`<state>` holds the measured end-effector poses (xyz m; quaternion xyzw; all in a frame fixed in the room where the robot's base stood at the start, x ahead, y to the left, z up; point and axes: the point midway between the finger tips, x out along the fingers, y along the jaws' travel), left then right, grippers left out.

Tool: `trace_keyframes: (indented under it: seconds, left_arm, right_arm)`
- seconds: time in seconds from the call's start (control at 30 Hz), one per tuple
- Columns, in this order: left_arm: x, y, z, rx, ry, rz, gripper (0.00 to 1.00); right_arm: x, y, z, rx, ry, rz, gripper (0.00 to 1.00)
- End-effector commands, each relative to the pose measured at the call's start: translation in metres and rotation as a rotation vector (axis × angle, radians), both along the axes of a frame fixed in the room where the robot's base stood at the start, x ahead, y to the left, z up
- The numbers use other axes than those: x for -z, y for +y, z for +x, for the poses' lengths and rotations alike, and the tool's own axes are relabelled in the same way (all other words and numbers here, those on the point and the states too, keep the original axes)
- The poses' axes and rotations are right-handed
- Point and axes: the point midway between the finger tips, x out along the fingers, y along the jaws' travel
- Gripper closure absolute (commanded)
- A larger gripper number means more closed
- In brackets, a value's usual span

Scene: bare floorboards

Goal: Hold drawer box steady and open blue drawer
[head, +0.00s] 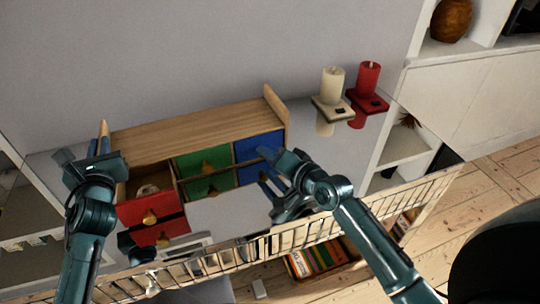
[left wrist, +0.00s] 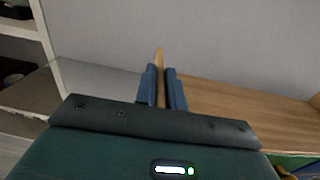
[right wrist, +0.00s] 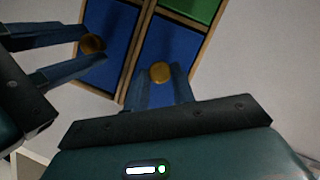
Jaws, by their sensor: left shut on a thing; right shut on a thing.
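The wooden drawer box (head: 200,128) stands against the wall with a red drawer (head: 135,213), a green drawer (head: 212,168) and a blue drawer (head: 262,143). The blue drawer (right wrist: 172,35) is at the right end and looks flush with the box. My left gripper (head: 99,144) is shut on the box's upright left side panel (left wrist: 160,56), one finger on each side. My right gripper (right wrist: 160,75) is shut on the blue drawer's round knob (right wrist: 160,72). That knob is hidden behind my right gripper (head: 268,157) in the head view.
The red drawer stands pulled out, with a pale object (head: 147,190) inside. The glossy white tabletop (head: 225,208) mirrors the drawers and my right gripper. A slatted rail (head: 290,240) runs in front.

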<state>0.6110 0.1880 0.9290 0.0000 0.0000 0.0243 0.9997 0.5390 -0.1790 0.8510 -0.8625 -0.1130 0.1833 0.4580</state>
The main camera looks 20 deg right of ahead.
Motion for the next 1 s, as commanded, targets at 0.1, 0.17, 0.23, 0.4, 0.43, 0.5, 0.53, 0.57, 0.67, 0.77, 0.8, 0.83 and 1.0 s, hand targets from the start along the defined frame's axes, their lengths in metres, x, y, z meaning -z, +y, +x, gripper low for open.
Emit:
trace_keyframes:
  seconds: [0.1, 0.17, 0.23, 0.4, 0.43, 0.5, 0.53, 0.57, 0.67, 0.77, 0.8, 0.83, 1.0]
  left_arm:
    - [0.0, 0.0, 0.0, 0.001, 0.0, 0.0, 1.0]
    - [0.0, 0.0, 0.0, 0.0, 0.0, 0.0, 1.0]
    - [0.0, 0.0, 0.0, 0.0, 0.0, 0.0, 1.0]
    - [0.0, 0.0, 0.0, -0.001, 0.001, 0.0, 1.0]
    - [0.0, 0.0, 0.0, -0.001, 0.001, 0.0, 1.0]
    - [0.0, 0.0, 0.0, -0.001, 0.001, 0.0, 1.0]
    - [0.0, 0.0, 0.0, -0.001, 0.001, 0.0, 1.0]
    - [0.0, 0.0, 0.0, -0.001, 0.001, 0.0, 1.0]
    - [0.0, 0.0, 0.0, -0.002, 0.001, 0.0, 1.0]
    - [0.0, 0.001, 0.0, -0.002, 0.001, 0.0, 1.0]
    - [0.0, 0.001, 0.0, -0.002, 0.001, 0.0, 1.0]
    - [0.0, 0.001, 0.0, -0.002, 0.001, 0.001, 1.0]
    - [0.0, 0.001, 0.0, -0.002, 0.001, 0.001, 1.0]
  right_arm:
    - [0.0, 0.0, -0.003, 0.0, 0.0, 0.0, 1.0]
    - [0.001, 0.0, -0.01, -0.001, 0.001, 0.0, 1.0]
    - [0.002, -0.001, -0.023, -0.001, 0.001, 0.001, 1.0]
    - [0.002, -0.003, -0.06, -0.001, 0.004, 0.0, 1.0]
    - [0.002, -0.003, -0.065, -0.002, 0.004, -0.001, 1.0]
    - [0.002, -0.003, -0.076, -0.001, 0.004, -0.001, 1.0]
    - [0.002, -0.004, -0.079, -0.001, 0.004, -0.001, 1.0]
    - [0.001, -0.004, -0.081, -0.001, 0.003, -0.001, 1.0]
    - [0.001, -0.004, -0.086, -0.001, 0.003, -0.001, 1.0]
    - [0.0, -0.004, -0.086, 0.0, 0.001, 0.0, 1.0]
    - [0.0, -0.004, -0.086, 0.0, 0.001, 0.0, 1.0]
    - [0.0, -0.004, -0.086, 0.0, 0.001, 0.0, 1.0]
    - [0.0, -0.004, -0.085, 0.0, 0.001, 0.0, 0.7]
